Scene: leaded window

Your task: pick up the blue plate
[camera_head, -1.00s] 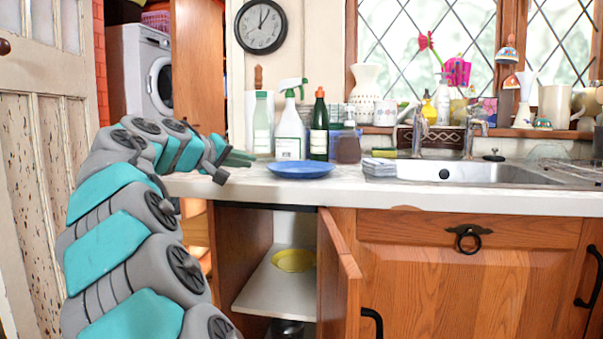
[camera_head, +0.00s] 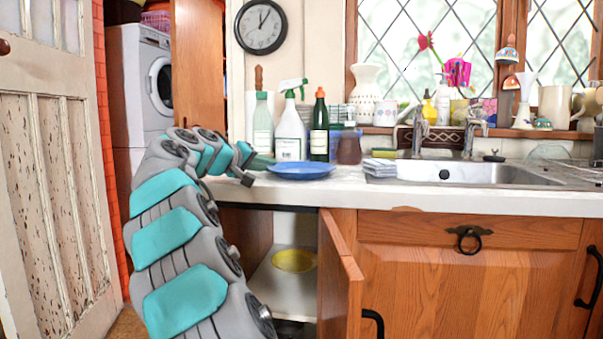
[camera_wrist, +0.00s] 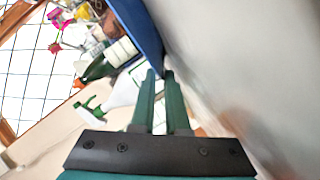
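The blue plate (camera_head: 302,171) lies flat on the pale counter, in front of the bottles. In the wrist view the plate (camera_wrist: 139,28) shows edge-on as a dark blue band at the top middle. My gripper (camera_wrist: 160,76) has two green fingers, slightly apart with a narrow gap between them. Its tips are close to the plate's near rim; I cannot tell whether they touch it or straddle it. In the head view my gripper (camera_head: 264,162) reaches in low over the counter at the plate's left edge, partly hidden by my arm.
A spray bottle (camera_head: 290,135), a dark green bottle (camera_head: 319,130) and a pale bottle (camera_head: 262,127) stand close behind the plate. The sink (camera_head: 470,173) is to the right. Below, a cabinet door (camera_head: 340,280) stands open, with a yellow dish (camera_head: 294,260) inside.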

